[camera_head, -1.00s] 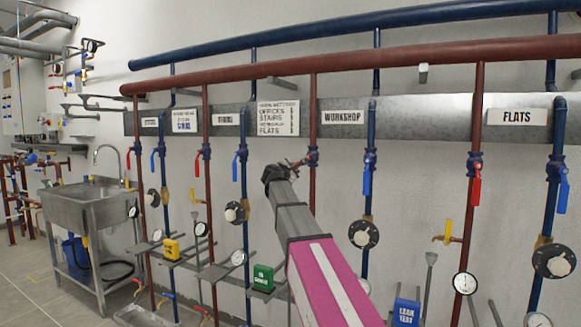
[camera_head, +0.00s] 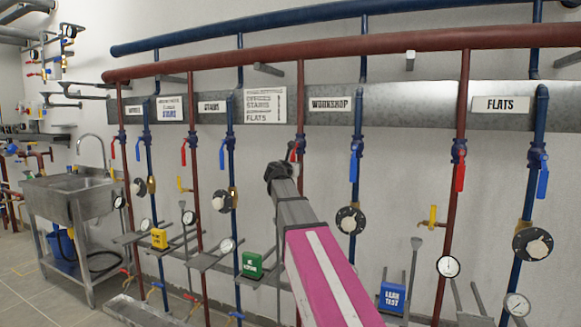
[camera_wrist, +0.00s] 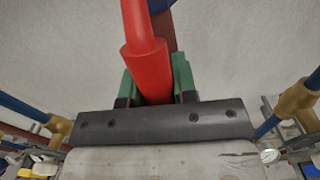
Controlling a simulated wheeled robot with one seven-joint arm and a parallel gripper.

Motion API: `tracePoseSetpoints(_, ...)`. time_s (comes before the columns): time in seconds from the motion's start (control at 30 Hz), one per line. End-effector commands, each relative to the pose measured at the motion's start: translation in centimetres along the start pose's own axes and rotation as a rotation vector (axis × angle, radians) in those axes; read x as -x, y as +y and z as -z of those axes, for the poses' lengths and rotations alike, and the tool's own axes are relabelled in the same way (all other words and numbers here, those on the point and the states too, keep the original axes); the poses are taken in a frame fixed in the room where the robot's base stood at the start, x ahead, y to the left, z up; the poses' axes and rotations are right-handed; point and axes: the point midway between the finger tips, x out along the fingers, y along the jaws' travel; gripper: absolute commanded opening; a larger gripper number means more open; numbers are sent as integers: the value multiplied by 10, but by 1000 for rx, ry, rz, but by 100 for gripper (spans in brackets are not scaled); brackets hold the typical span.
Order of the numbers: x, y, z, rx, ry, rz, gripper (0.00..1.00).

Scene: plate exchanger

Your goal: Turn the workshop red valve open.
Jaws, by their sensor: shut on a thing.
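The workshop red valve sits on the red pipe (camera_head: 300,108) just left of the "WORKSHOP" sign (camera_head: 330,104). Its red handle (camera_head: 292,152) is mostly hidden behind the end of my arm in the head view. In the wrist view the red handle (camera_wrist: 147,55) runs from the top edge down between the green fingers. My gripper (camera_wrist: 158,82) is shut on this handle. In the head view my gripper (camera_head: 284,168) is at the valve, at the end of the grey and pink arm. The handle's exact angle to the pipe is hard to tell.
A blue pipe with a blue-handled valve (camera_head: 355,160) and a round black dial (camera_head: 350,220) stands to the right. Another red-handled valve (camera_head: 460,170) is further right. A green box (camera_head: 251,265) and a blue "LEAK TEST" box (camera_head: 391,297) are low down. A steel sink (camera_head: 75,197) stands left.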

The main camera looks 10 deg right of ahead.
Motion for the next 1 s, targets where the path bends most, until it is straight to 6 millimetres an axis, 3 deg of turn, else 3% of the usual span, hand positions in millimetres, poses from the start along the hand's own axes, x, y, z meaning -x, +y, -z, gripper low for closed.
tracePoseSetpoints(0.73, 1, -9, 0, 89, 1, 4, 0)
tracePoseSetpoints(0.77, 1, -9, 0, 89, 1, 5, 36)
tracePoseSetpoints(0.8, 1, -9, 0, 89, 1, 4, 49)
tracePoseSetpoints(1.0, 0, -8, 0, 85, 0, 2, 52)
